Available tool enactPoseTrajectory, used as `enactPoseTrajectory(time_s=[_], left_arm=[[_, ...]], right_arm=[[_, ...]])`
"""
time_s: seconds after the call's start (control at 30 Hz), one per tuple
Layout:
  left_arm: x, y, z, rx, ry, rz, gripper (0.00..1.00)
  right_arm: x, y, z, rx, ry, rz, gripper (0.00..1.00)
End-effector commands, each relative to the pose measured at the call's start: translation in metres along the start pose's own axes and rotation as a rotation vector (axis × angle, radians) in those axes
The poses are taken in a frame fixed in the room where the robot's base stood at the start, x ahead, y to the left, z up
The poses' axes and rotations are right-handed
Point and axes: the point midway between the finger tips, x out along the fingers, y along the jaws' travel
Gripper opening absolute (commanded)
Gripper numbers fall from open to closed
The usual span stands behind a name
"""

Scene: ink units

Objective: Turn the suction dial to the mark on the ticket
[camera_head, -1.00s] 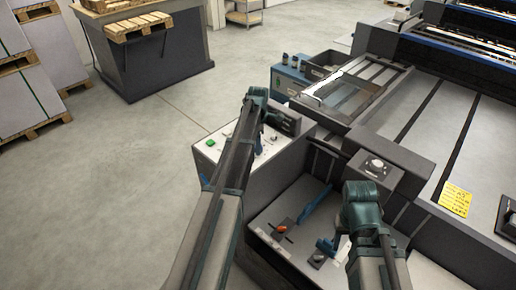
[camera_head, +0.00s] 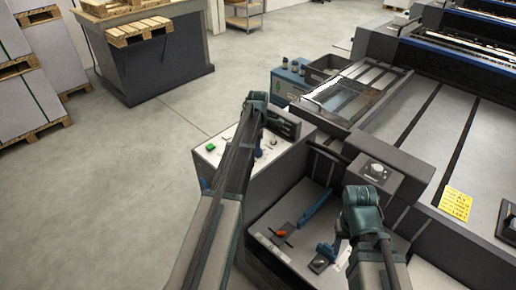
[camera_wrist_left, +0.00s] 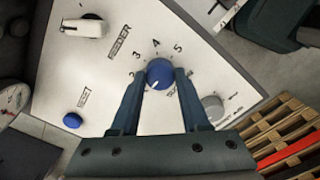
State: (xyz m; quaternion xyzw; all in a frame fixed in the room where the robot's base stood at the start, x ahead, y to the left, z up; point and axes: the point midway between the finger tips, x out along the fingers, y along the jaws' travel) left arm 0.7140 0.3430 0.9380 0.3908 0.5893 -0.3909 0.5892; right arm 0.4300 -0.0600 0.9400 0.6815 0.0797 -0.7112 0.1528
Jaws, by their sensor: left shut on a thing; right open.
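The blue suction dial (camera_wrist_left: 159,73) sits on a white control panel, with printed numbers up to 5 around its upper side. A white mark shows on the dial's lower part; which number it matches I cannot tell. My left gripper (camera_wrist_left: 159,82) is shut on the dial, one finger on each side. In the head view the left gripper (camera_head: 259,152) is over the white panel, and its arm hides the dial. My right gripper (camera_head: 326,251) is open and low over the grey tray area. A yellow sheet (camera_head: 456,203) with small, unreadable writing lies on the machine at the right; it may be the ticket.
Beside the dial are a white knob (camera_wrist_left: 84,27), a blue button (camera_wrist_left: 73,122) and a grey knob (camera_wrist_left: 213,107). A red-tipped lever (camera_head: 281,234) and a blue bar (camera_head: 316,211) are near my right gripper. Open floor (camera_head: 110,190) lies left.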

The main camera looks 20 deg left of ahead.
Motion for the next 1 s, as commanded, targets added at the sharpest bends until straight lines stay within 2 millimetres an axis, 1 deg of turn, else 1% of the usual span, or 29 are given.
enactPoseTrajectory(time_s=[0.27,1.0], left_arm=[[0.0000,0.0001,0.0000,0.198,0.000,0.000,0.00],[0.0000,0.0002,-0.0001,0.900,0.000,0.000,0.00]], right_arm=[[0.0000,0.0000,0.0000,0.000,0.000,0.000,0.50],[0.0000,0.0000,0.0000,0.000,0.000,0.000,0.50]])
